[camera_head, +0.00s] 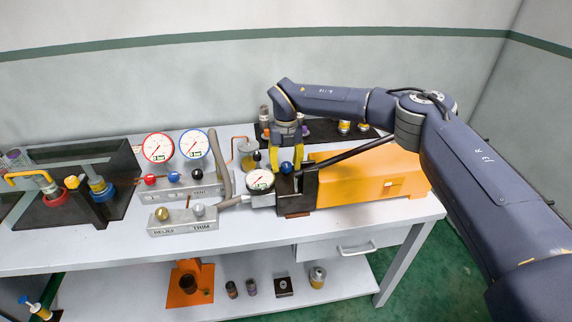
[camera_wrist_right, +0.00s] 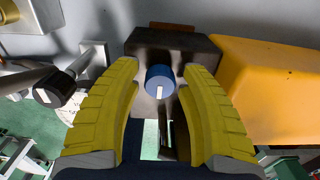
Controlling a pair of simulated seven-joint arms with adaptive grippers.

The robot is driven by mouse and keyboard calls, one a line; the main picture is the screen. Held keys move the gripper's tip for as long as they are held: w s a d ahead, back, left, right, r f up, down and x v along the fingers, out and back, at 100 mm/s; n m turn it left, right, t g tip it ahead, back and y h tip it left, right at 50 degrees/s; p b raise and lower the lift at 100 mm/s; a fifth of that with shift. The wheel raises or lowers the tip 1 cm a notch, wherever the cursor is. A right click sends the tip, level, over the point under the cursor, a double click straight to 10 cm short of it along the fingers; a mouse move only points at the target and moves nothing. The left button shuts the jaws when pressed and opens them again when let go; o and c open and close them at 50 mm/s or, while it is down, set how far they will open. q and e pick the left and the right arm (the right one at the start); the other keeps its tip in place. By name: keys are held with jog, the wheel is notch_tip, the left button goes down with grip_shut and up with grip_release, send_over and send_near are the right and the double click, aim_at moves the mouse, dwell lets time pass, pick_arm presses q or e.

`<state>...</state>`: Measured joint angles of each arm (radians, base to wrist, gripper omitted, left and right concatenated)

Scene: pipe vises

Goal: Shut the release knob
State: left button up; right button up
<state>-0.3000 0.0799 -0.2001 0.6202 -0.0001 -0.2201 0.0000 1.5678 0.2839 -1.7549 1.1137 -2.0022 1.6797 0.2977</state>
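The release knob appears to be the round blue knob (camera_head: 286,167) on the dark block (camera_head: 296,190) at the left end of the orange pump. In the right wrist view the blue knob (camera_wrist_right: 160,79) carries a white mark running roughly up and down. My right gripper (camera_head: 286,160) points down over it, its yellow fingers on either side. In the right wrist view the right gripper (camera_wrist_right: 161,72) is open, with narrow gaps between fingers and knob. I see no clear contact. My left gripper is not in view.
The orange pump body (camera_head: 375,178) lies to the right with a black lever (camera_head: 344,149) across it. A white gauge (camera_head: 260,180) sits left of the knob. Blocks labelled VENT (camera_head: 180,189) and RELIEF/TRIM (camera_head: 183,225) with small knobs stand further left. The front tabletop is clear.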

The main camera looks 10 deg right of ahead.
aim_at(286, 164)
jog(key=shift+o, duration=0.9)
notch_tip(286, 164, up, 12)
jog(key=shift+s+a, duration=0.1)
